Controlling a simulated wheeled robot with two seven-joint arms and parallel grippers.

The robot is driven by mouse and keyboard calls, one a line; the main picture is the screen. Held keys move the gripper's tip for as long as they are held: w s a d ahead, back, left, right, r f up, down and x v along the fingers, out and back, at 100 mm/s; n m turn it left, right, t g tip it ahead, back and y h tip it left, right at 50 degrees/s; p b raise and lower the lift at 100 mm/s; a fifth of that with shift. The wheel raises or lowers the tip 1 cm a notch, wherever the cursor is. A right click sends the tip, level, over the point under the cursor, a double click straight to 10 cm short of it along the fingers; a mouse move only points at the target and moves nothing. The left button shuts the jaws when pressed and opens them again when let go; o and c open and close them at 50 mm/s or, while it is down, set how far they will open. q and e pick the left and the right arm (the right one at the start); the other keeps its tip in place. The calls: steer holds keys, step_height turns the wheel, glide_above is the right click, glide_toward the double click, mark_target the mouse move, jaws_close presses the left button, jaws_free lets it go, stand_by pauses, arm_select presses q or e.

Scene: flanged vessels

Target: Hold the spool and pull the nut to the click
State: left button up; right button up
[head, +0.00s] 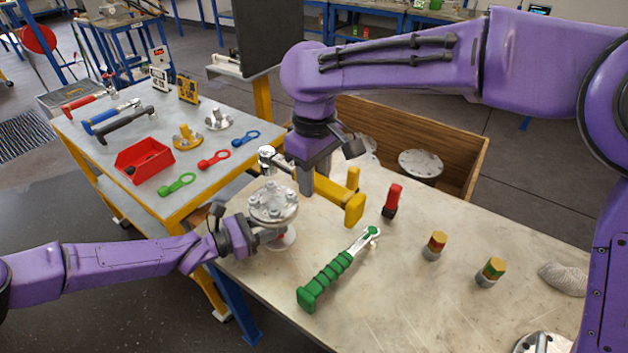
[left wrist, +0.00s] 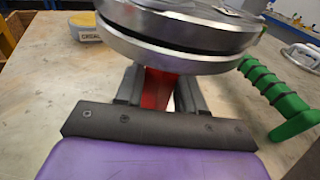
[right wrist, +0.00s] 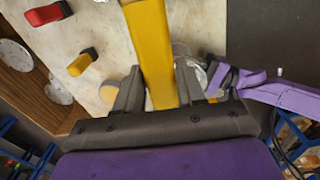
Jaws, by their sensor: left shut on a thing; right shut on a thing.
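The spool (head: 272,205) is a silver flanged piece with several nuts on its top flange, upright at the table's left edge. My left gripper (head: 250,236) is shut on its red neck, under the top flange; the neck shows between the fingers in the left wrist view (left wrist: 160,90). My right gripper (head: 308,180) is shut on a yellow wrench (head: 342,205). The yellow handle also shows between the fingers in the right wrist view (right wrist: 150,50). The wrench's silver head (head: 267,154) appears above the flange's far side; I cannot tell whether it sits on a nut.
A green wrench (head: 325,280) lies right of the spool. A red-and-black piece (head: 392,201) and two coloured-top cylinders (head: 435,246) (head: 490,272) stand farther right. A wooden bin (head: 470,160) is behind the table. A side table (head: 105,165) holds tools and a red tray (head: 145,162).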

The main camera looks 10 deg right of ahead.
arm_select(q)
steer(key=o, duration=1)
steer(key=v, duration=1)
steer(key=shift+a+r, duration=0.1)
steer(key=shift+a, duration=0.35)
steer(key=shift+s+a, duration=0.25)
steer(key=shift+a, duration=0.2)
steer(key=shift+s, duration=0.1)
